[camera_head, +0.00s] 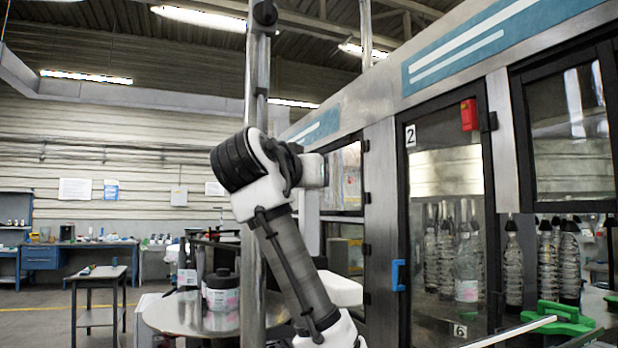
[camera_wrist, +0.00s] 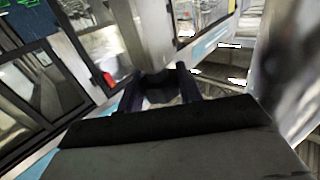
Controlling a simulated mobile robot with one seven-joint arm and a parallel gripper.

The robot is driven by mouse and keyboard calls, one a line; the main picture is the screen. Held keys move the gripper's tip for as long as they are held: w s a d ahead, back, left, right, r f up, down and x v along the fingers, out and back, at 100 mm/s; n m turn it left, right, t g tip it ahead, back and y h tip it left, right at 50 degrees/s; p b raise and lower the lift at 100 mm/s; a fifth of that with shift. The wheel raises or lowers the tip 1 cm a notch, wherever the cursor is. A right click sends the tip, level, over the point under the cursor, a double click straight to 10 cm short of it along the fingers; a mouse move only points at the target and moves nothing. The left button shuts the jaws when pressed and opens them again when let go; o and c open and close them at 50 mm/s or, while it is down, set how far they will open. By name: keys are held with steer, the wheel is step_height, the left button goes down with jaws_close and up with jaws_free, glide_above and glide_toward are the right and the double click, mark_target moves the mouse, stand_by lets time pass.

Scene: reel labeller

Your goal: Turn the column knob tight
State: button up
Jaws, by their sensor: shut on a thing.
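In the wrist view the two dark fingers of my gripper (camera_wrist: 158,88) stand on either side of a dark rounded knob (camera_wrist: 157,94). They are shut on it, and the gripper body hides its lower part. In the head view a shiny upright metal column (camera_head: 257,105) rises past my arm, with black fittings near its top. My arm's bent joint crosses in front of the column. I cannot make out the fingers or the gripped knob in the head view. Whether the knob is tight cannot be seen.
The labelling machine (camera_head: 380,190) with glass doors and clear bottles (camera_head: 467,255) fills the right. A round metal table (camera_head: 170,318) with labelled dark containers (camera_head: 221,290) stands left of the column. A small side table (camera_head: 100,272) and open floor lie further left.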

stand_by(0.4)
steer(key=o, duration=1)
steer(key=shift+c, duration=0.2)
steer(key=b+v, duration=0.5)
steer(key=v, duration=0.8)
steer(key=shift+s, duration=0.4)
steer(key=shift+a, duration=0.15)
